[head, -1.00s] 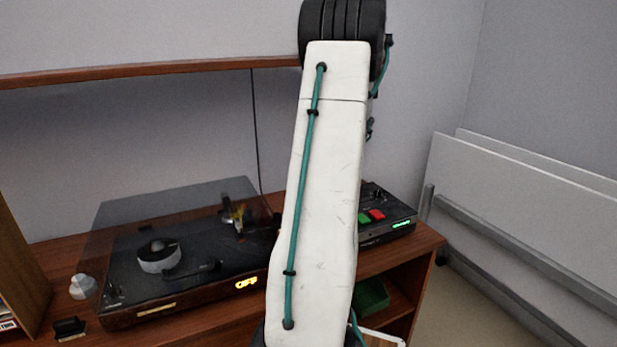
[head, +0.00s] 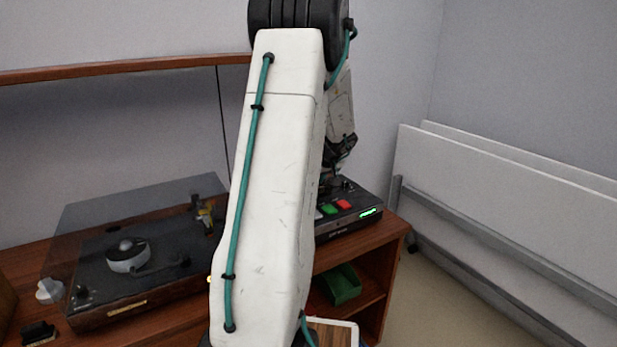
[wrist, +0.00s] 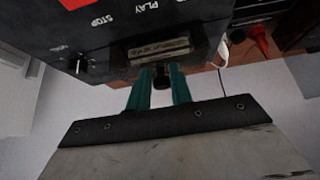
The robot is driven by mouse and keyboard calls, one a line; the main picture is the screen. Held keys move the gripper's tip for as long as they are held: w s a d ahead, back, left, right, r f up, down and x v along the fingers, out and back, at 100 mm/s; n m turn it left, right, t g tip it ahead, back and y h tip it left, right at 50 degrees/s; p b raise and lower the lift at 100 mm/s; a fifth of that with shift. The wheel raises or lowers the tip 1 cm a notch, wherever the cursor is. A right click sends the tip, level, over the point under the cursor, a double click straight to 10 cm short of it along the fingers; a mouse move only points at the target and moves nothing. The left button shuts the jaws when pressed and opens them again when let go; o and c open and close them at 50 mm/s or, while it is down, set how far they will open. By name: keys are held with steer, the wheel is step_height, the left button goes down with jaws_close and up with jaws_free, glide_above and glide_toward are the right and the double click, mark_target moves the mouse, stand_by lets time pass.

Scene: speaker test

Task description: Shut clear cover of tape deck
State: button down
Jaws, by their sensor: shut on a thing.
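The tape deck (head: 340,215) is a black box at the right end of the wooden cabinet, with green and red buttons and a lit green display. In the wrist view its panel (wrist: 105,35) fills the upper left, lettered PLAY and STOP. A pale rectangular piece (wrist: 158,48) lies just beyond my fingertips; I cannot tell whether it belongs to the clear cover. My gripper (wrist: 160,82) has its teal fingers shut on a small dark tab (wrist: 160,72) at the deck. I cannot make out the clear cover or its angle. In the head view my arm hides part of the deck.
A turntable (head: 125,265) with a raised smoky lid stands left on the cabinet (head: 395,240). A green bin (head: 340,285) sits on a shelf below the deck. White panels (head: 500,220) lean on the right wall. A red object (wrist: 262,38) shows in the wrist view.

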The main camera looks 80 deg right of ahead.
steer(key=shift+s+a+f, duration=0.25)
steer(key=shift+a+f, duration=0.15)
steer(key=shift+f, duration=0.2)
steer(key=c, duration=1.3)
jaws_free()
steer(key=shift+s, duration=0.15)
steer(key=shift+o, duration=0.2)
steer(key=shift+w, duration=0.2)
steer(key=shift+a+r, duration=0.1)
steer(key=shift+r, duration=0.05)
steer(key=d+v, duration=0.1)
steer(key=v, duration=0.7)
steer(key=shift+r, duration=0.3)
steer(key=shift+s, duration=0.1)
